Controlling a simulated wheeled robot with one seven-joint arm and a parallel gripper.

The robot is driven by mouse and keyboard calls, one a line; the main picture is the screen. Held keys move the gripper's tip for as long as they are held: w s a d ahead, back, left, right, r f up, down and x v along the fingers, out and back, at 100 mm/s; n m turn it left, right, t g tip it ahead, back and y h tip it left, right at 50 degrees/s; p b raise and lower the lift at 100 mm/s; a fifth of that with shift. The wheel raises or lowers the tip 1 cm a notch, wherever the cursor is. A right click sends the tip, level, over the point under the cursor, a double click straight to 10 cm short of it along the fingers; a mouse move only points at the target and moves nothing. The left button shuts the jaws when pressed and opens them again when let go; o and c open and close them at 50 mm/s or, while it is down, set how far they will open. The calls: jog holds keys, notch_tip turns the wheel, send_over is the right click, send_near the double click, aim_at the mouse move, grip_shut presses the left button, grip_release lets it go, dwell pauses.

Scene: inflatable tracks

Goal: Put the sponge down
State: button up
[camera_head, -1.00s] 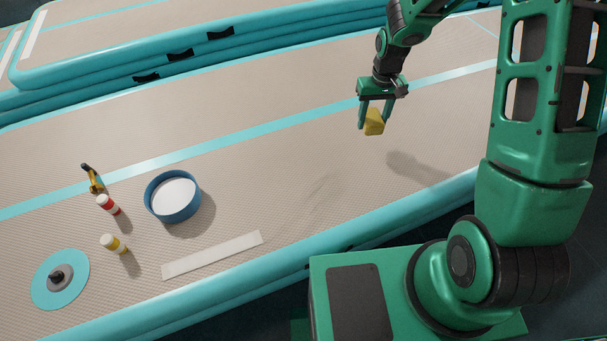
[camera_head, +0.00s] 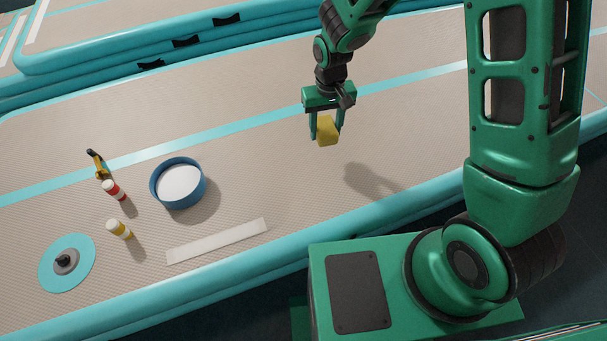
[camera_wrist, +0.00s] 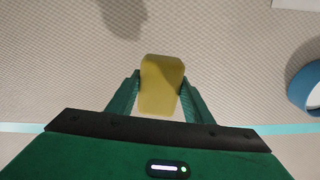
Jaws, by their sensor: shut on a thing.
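The yellow sponge (camera_head: 327,131) is held between the two fingers of my gripper (camera_head: 326,127), above the beige inflatable track (camera_head: 262,165). In the wrist view the sponge (camera_wrist: 161,84) sits upright between the green fingers of my gripper (camera_wrist: 160,95), with a finger against each side. My gripper points down, and a shadow on the track lies to the right of it in the head view, apart from the sponge.
A blue round container with a white inside (camera_head: 178,184) stands to the left. Near it are a red-and-white bottle (camera_head: 115,190), a yellow-and-white bottle (camera_head: 119,229), a yellow-and-black tool (camera_head: 98,164) and a teal disc (camera_head: 67,262). The track between my gripper and the container is clear.

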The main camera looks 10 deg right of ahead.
jog(key=s+a+n, duration=0.2)
jog(key=s+a, duration=1.2)
jog(key=s, duration=0.1)
send_over(305, 177)
notch_tip(305, 177, down, 6)
jog(key=shift+f, duration=2.3)
jog(key=o, duration=1.2)
jog(key=shift+f, duration=0.1)
